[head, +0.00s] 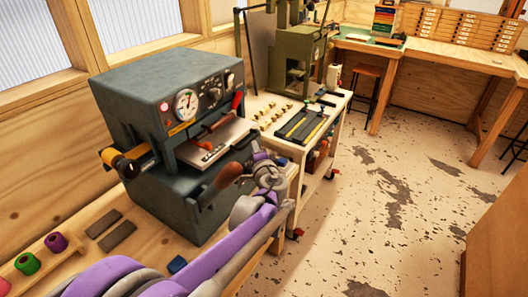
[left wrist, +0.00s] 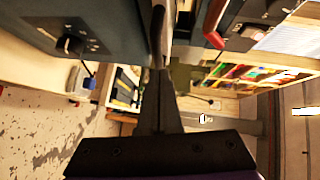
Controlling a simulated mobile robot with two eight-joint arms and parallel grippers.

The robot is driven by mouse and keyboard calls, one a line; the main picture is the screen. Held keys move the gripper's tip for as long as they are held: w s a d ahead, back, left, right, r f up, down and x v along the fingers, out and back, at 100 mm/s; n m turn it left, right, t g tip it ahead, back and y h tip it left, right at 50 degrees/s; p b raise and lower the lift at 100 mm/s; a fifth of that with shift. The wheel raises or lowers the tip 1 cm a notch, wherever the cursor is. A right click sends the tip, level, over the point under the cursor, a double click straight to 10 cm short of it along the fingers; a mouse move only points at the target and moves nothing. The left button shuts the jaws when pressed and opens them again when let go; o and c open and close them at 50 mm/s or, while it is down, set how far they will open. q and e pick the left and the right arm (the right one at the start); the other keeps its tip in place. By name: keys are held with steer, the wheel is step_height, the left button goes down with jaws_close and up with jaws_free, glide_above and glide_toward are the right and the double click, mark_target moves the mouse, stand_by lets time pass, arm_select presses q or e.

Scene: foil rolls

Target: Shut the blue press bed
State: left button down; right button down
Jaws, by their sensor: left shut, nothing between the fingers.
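The blue-grey press (head: 165,85) stands on the wooden bench at the left, with a gauge and knobs on its upper front. Its bed (head: 228,138) shows as a pale plate in the opening below the upper block; how far it sticks out is hard to tell. A brown-handled lever (head: 228,176) is at the lower front. My left gripper (head: 259,150) is at the front right of the press, close to the bed's edge; contact cannot be told. In the left wrist view its fingers (left wrist: 158,45) are shut and empty, beside dark press parts. My right gripper is not in view.
A wheeled cart (head: 342,103) with black trays and small brass pieces stands just right of the press. A green machine (head: 295,55) is behind it. Colored foil rolls (head: 57,242) sit on a wooden rack at the lower left. The speckled floor at the right is clear.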

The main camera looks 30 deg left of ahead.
mark_target(240, 138)
arm_select(q)
steer(key=shift+a+f, duration=0.1)
steer(key=shift+a, duration=0.3)
steer(key=a, duration=0.4)
steer(key=shift+w+a, duration=0.1)
steer(key=shift+w, duration=0.05)
steer(key=shift+a, duration=0.15)
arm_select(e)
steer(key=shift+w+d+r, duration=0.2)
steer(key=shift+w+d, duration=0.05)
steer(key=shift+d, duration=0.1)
